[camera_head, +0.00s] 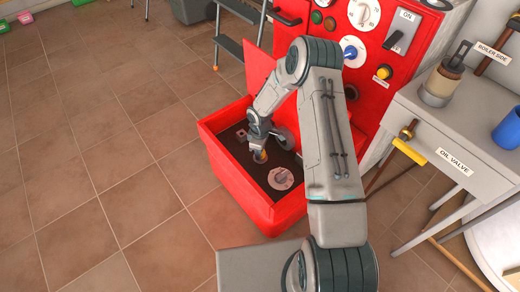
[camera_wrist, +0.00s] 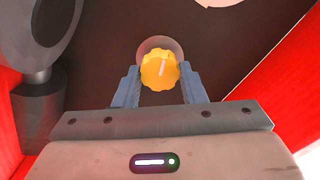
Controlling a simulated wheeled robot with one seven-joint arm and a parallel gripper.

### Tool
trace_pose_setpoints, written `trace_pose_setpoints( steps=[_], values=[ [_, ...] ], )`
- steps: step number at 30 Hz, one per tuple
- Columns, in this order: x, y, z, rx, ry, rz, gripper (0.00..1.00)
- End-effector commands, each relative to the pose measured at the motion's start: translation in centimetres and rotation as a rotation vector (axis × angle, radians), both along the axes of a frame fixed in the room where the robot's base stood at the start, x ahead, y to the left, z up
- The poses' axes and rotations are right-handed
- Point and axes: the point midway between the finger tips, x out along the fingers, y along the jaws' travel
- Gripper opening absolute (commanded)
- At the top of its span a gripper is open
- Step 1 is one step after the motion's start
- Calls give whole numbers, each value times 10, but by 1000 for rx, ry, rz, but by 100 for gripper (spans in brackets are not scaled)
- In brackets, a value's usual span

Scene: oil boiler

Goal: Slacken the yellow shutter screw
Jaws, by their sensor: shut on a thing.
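The yellow shutter screw (camera_wrist: 160,71) is a round knob with a fluted rim and a pale line on its face. It sits in front of a round greyish base (camera_wrist: 157,45) on a dark panel. My gripper (camera_wrist: 160,78) is shut on the screw, with one blue-grey finger on each side of it. In the head view my gripper (camera_head: 259,150) reaches down into the open red box, and the screw (camera_head: 260,157) shows only as a small yellow patch under it.
The red box (camera_head: 232,186) has raised walls around the dark panel, with its red lid (camera_head: 261,68) standing up. A pale round dial (camera_head: 281,179) lies right of my gripper. A grey cylindrical part (camera_wrist: 40,125) is close at left in the wrist view.

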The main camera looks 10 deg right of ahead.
Motion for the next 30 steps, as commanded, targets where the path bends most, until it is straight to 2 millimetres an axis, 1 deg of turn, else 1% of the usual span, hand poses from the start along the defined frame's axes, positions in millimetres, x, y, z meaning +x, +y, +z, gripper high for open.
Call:
trace_pose_setpoints(
  steps=[13, 14, 15, 16, 25, 28, 30],
  values=[
    [1, 0, 0, 0, -1, 9, 14],
    [1, 0, 0, 0, -1, 9, 46],
    [1, 0, 0, 0, -1, 9, 57],
    [1, 0, 0, 0, -1, 8, 59],
    [0, 0, 2, 0, -1, 8, 59],
    [1, 0, 12, 0, -2, 8, 59],
    [1, 0, 24, 0, -3, 8, 59]
  ],
)
